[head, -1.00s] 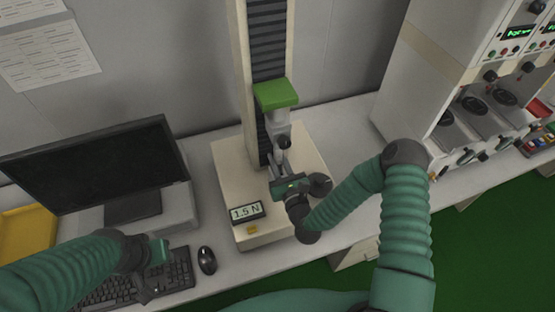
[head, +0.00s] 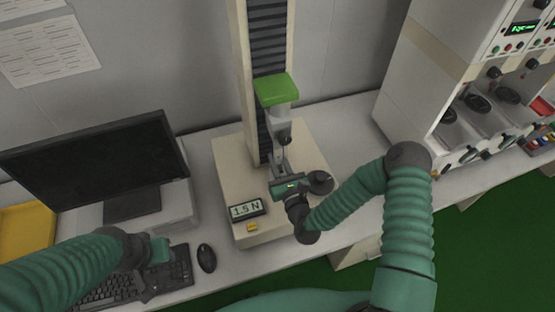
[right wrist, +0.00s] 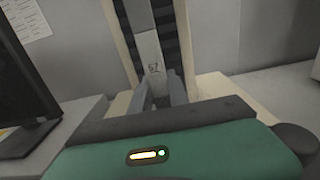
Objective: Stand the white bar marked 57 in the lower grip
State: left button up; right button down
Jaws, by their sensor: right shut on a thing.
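In the right wrist view the white bar (right wrist: 151,57) stands roughly upright, with a dark mark that reads like 57 facing me. My right gripper (right wrist: 162,91) is shut on its lower part. In the head view my right gripper (head: 280,160) is at the testing machine's column, just below the grey upper grip (head: 280,115) under the green block (head: 276,88). The lower grip is not clearly visible; my right gripper and wrist block that area. Whether the bar touches it cannot be told. My left gripper (head: 158,256) is over the keyboard, its fingers unclear.
The machine's cream base (head: 233,180) carries a display (head: 246,209) reading 1.5 N and a yellow button (head: 252,227). A monitor (head: 95,165), keyboard (head: 180,265) and mouse (head: 206,258) are at the left. A cabinet with several stations (head: 425,80) stands at the right.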

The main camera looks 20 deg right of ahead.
jog(key=shift+w, duration=0.1)
jog(key=shift+w+f+b, duration=0.1)
jog(key=shift+f+b, duration=1.2)
jog(key=shift+f, duration=0.35)
